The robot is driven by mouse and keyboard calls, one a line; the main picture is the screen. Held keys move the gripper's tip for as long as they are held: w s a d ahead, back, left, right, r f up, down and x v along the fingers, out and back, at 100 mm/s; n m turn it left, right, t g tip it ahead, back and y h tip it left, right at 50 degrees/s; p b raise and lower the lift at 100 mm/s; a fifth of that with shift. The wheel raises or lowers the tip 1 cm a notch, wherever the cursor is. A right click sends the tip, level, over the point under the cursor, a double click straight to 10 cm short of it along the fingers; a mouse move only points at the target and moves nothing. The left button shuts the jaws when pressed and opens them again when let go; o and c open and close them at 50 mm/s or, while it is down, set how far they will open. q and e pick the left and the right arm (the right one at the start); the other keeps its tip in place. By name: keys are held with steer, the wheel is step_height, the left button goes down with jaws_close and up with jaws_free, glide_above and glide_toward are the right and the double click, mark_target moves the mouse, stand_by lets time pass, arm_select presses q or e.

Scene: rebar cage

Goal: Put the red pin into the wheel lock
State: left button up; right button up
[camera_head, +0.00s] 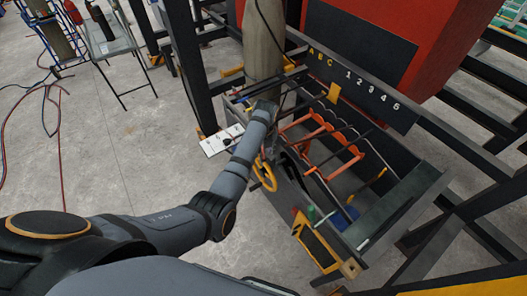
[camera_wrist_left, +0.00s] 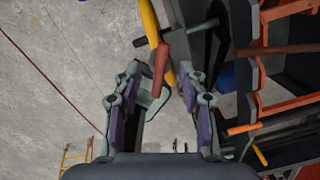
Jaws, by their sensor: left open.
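My left gripper (camera_wrist_left: 160,68) is open in the wrist view, with its two fingers spread apart. A red pin (camera_wrist_left: 160,70) shows between the fingertips, in front of a yellow curved bar, probably the wheel rim (camera_wrist_left: 152,22). I cannot tell whether the pin touches either finger or how it sits in the lock. In the head view, the yellow wheel (camera_head: 264,174) is on the near left side of the dark frame, just beyond my left arm. The pin and the fingers are not clear there. My right gripper is not in view.
A dark metal frame (camera_head: 405,210) holds orange hooked bars (camera_head: 335,140) beside the wheel. A lettered, numbered dark panel (camera_head: 358,75) and a red housing (camera_head: 375,35) stand behind. A white sheet (camera_head: 222,140) is left of the wheel. The concrete floor at left is mostly open.

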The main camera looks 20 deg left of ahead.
arm_select(q)
step_height(320, 180, up, 11)
steer(key=s, duration=0.1)
steer(key=shift+d, duration=0.3)
steer(key=shift+f, duration=0.1)
